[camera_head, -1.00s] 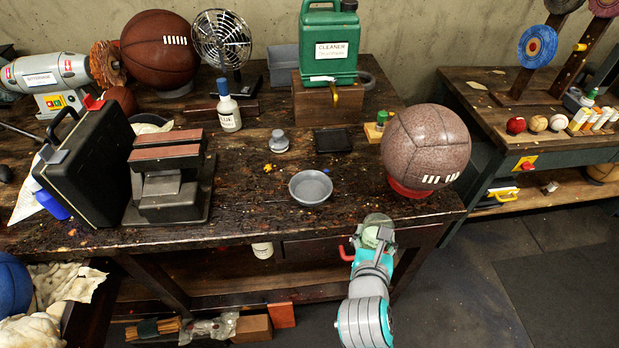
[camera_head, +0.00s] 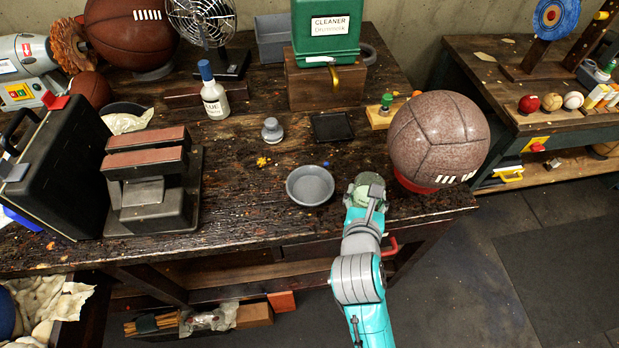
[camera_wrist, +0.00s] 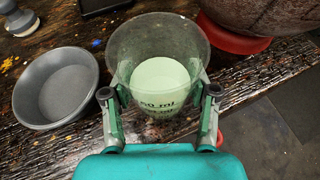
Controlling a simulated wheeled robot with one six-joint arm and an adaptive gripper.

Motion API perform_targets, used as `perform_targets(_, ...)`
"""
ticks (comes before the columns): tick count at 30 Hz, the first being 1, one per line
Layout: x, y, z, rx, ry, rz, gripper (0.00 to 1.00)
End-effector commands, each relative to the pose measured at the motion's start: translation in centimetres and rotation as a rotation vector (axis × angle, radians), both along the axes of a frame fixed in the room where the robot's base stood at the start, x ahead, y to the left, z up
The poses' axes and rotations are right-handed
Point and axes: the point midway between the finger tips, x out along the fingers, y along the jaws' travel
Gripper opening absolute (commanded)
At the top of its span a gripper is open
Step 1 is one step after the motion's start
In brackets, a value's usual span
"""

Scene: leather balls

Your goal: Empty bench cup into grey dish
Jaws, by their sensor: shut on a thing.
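My gripper (camera_wrist: 160,108) is shut on a clear cup (camera_wrist: 162,38) marked "50 ml", with pale green contents inside. The cup is upright in the wrist view, and its rim is open towards the camera. The cup (camera_head: 365,184) also shows in the head view at the end of my arm, above the bench's front edge. The grey dish (camera_head: 310,186) sits on the bench just left of the cup. In the wrist view the dish (camera_wrist: 58,88) looks empty, with a small gap between it and the cup.
A large brown leather ball (camera_head: 438,138) on a red ring stands close right of my gripper. A grey knobbed weight (camera_head: 272,130) and a black tray (camera_head: 332,127) lie behind the dish.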

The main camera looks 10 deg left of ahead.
Motion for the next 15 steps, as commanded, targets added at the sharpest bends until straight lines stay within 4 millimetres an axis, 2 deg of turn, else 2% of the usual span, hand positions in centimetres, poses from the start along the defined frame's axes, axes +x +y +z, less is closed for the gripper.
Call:
perform_targets(8,0.07,0.18,0.13,-0.024,0.004,0.0,0.14)
perform_targets(15,0.2,0.75,0.35,-0.117,0.027,0.001,0.14)
